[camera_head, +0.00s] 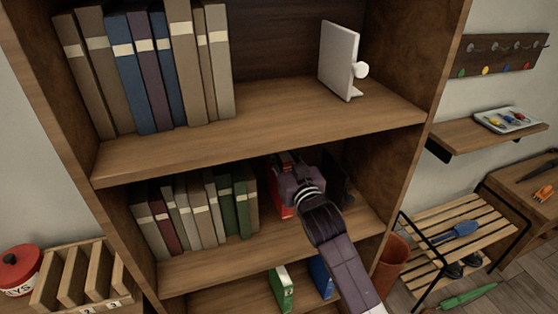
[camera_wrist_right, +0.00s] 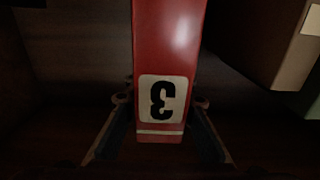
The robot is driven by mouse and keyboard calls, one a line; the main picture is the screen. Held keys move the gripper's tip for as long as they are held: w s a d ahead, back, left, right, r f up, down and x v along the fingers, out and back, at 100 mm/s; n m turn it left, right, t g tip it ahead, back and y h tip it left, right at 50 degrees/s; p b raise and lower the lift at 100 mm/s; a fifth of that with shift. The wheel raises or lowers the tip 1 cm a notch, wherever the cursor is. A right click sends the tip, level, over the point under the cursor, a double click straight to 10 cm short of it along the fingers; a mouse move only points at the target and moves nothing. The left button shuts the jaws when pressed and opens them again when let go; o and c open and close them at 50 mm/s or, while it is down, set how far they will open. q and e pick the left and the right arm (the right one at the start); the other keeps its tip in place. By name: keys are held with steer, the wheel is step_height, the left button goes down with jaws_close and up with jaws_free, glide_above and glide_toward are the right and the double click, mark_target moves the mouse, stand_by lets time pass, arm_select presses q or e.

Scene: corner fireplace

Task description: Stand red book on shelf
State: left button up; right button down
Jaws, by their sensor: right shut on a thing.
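The red book (camera_wrist_right: 169,45) fills the middle of the right wrist view, its spine facing the camera with a white label and a black 3 that appears upside down. My right gripper (camera_wrist_right: 160,120) has a finger on each side of the spine and is shut on the book. In the head view the red book (camera_head: 280,203) shows only partly behind my right gripper (camera_head: 285,170), inside the middle shelf (camera_head: 240,258) of the bookcase. I cannot tell whether the book touches the shelf board. My left gripper is not in view.
A row of grey, maroon and green books (camera_head: 205,210) stands left of the gripper on the same shelf. A dark bookend (camera_head: 338,182) is to its right. The upper shelf (camera_head: 270,118) holds more books and a white bookend (camera_head: 340,60). Green (camera_head: 280,288) and blue (camera_head: 321,276) books stand below.

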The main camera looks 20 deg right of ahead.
steer(key=f, duration=0.3)
steer(key=shift+w+f+p, duration=0.2)
steer(key=shift+f+p, duration=0.05)
steer(key=shift+p, duration=0.15)
steer(key=shift+f, duration=0.15)
steer(key=c, duration=1.6)
jaws_free()
